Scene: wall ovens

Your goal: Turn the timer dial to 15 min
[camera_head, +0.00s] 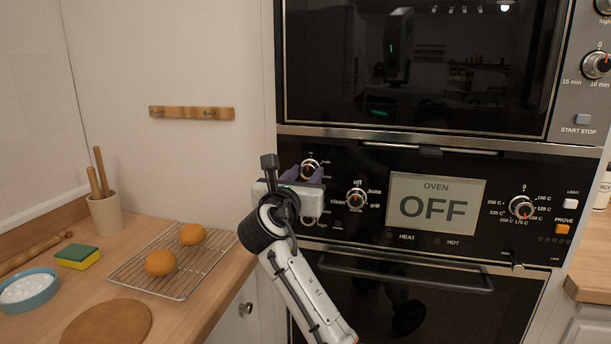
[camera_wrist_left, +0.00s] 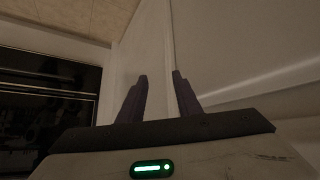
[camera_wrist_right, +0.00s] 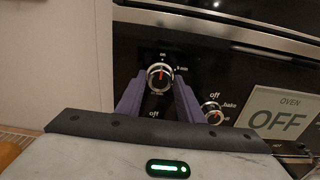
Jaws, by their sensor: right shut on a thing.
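My right gripper (camera_wrist_right: 160,97) has its purple fingers on both sides of a small round dial (camera_wrist_right: 160,76) at the upper left of the oven panel and is shut on it. The dial has an orange-red mark, with small lettering around it, including what looks like "min". In the head view this dial (camera_head: 309,168) shows just above my right gripper (camera_head: 303,175), partly covered. Another dial (camera_head: 597,65), with 0, 10 min and 15 min labels, is at the upper right, cut by the edge. My left gripper (camera_wrist_left: 162,95) is open and empty, facing a pale wall.
An off/bake dial (camera_head: 356,199) and the OFF display (camera_head: 437,205) are right of my right gripper. A temperature dial (camera_head: 521,207) is farther right. A wire rack (camera_head: 205,262) with two round orange-brown items stands on the left counter.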

